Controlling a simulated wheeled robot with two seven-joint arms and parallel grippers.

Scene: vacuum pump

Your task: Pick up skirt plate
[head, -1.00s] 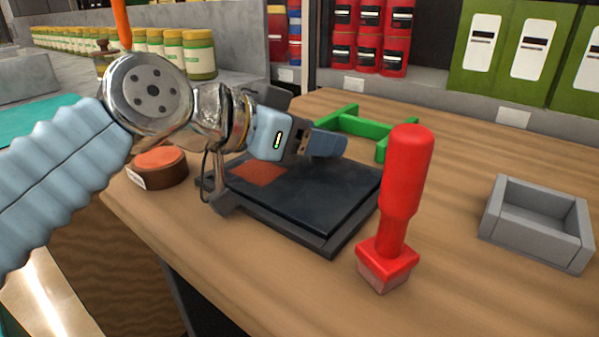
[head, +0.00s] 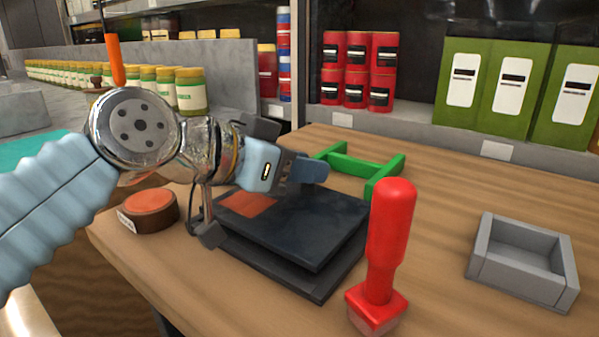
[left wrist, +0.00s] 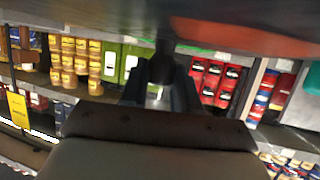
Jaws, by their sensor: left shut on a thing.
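The skirt plate appears to be the dark flat plate (head: 300,228) with an orange-red patch on it, in the middle of the head view. It is above a dark base (head: 318,290), with a dark gap visible between them at the front. My left gripper (head: 303,171) is at the plate's far edge, shut on it. The grip contact itself is hidden. In the left wrist view my gripper fingers (left wrist: 160,88) point at the shelves, and a blurred dark surface with an orange area fills the top. My right gripper is not in view.
A red stamp-like tool (head: 388,240) stands close to the plate's right front. A green frame (head: 372,165) lies behind. A grey open box (head: 523,262) is at right, and a round brown container (head: 148,212) is at left. Table at right is mostly clear.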

